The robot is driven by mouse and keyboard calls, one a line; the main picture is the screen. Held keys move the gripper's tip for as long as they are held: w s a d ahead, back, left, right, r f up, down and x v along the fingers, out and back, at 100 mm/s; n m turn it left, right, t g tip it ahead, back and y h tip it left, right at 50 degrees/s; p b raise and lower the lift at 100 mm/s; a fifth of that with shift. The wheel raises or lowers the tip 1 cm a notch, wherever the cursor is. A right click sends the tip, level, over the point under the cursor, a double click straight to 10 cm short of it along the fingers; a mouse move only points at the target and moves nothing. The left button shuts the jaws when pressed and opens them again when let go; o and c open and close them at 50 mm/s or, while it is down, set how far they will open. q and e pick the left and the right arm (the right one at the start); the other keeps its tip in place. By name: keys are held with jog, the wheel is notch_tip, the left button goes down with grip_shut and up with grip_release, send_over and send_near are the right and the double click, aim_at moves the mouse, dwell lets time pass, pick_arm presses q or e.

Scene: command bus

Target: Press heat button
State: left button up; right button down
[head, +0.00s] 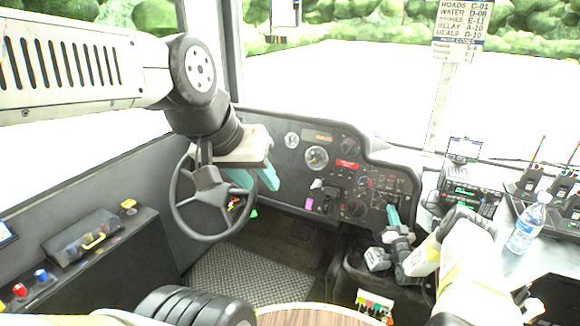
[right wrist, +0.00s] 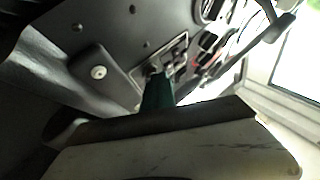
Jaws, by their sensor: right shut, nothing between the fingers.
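The dashboard (head: 318,178) carries gauges, knobs and rows of small switches. I cannot read which control is the heat button. My right gripper (head: 393,214) is shut and empty, with its green fingers at the lower right of the dash panel. In the right wrist view the closed fingers (right wrist: 157,92) point at a small switch panel (right wrist: 172,62); whether the tips touch a switch I cannot tell. My left gripper (head: 254,182) is open and empty behind the steering wheel's upper right rim, its teal fingers apart.
The steering wheel (head: 207,235) stands below my left arm. A water bottle (head: 526,229) and handheld radios (head: 533,180) are on the right-hand counter. A radio unit (head: 468,197) sits near the right window. A side console (head: 100,262) lies at left.

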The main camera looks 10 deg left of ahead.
dwell(0.3)
jog(key=shift+s+a+r, duration=0.1)
jog(key=shift+s+r, duration=0.1)
jog(key=shift+s, duration=0.2)
jog(key=shift+s+a+r, duration=0.25)
jog(key=shift+s+r, duration=0.1)
jog(key=shift+s, duration=0.55)
jog(key=shift+s+a+r, duration=0.3)
jog(key=shift+s, duration=0.6)
jog(key=shift+s+a+r, duration=0.25)
jog(key=shift+s+r, duration=0.1)
jog(key=shift+s, duration=0.55)
jog(key=shift+r, duration=0.1)
